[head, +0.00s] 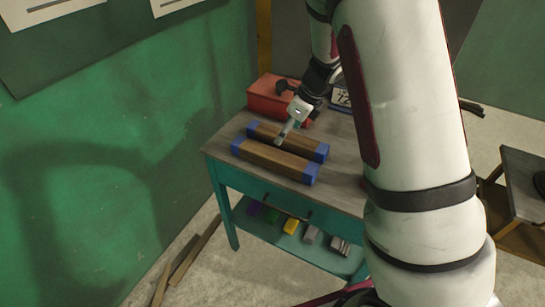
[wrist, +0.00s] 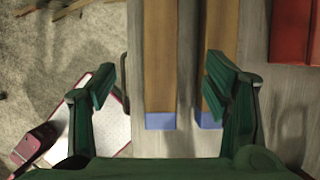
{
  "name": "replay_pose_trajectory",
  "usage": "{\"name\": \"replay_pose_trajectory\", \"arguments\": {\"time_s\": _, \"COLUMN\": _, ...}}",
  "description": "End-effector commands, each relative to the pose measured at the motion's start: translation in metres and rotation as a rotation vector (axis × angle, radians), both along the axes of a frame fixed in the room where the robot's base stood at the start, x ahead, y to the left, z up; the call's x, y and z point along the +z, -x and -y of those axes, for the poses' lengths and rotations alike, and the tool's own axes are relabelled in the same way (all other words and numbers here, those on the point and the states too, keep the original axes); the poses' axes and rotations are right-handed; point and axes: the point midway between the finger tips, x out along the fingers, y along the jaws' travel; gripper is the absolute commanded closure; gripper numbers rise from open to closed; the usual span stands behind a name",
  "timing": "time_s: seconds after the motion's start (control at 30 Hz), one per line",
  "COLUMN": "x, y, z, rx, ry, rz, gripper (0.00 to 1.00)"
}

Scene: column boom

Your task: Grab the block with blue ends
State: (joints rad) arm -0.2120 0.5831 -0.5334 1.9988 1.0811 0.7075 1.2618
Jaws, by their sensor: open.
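Two long brown wooden blocks with blue ends lie side by side on the table. The front block (head: 274,159) is nearer the table's front edge. The rear block (head: 296,142) lies behind it, with a narrow gap between. In the wrist view, one block (wrist: 160,60) runs between my open fingers, and the other block (wrist: 218,28) is at the right, partly covered by the right finger. My gripper (head: 282,137) is open and empty, over the blocks; it also shows in the wrist view (wrist: 158,85). I cannot tell its exact height above them.
A red box (head: 270,98) stands behind the blocks, and also shows in the wrist view (wrist: 290,35). A calendar-like item (head: 341,97) is beside it. The grey tabletop (head: 222,146) is clear at the left. Several coloured items lie on the lower shelf. A green wall (head: 120,150) is at the left.

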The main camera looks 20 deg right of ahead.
Motion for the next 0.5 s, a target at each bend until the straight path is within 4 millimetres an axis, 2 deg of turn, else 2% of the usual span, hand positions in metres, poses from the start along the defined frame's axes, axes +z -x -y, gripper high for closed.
{"name": "replay_pose_trajectory", "arguments": {"time_s": 0.3, "x": -0.054, "y": -0.014, "z": -0.015, "rx": 0.001, "ry": 0.001, "rz": -0.005, "gripper": 0.3}}
{"name": "replay_pose_trajectory", "arguments": {"time_s": 0.5, "x": -0.073, "y": -0.021, "z": -0.021, "rx": 0.003, "ry": 0.002, "rz": -0.001, "gripper": 0.3}}
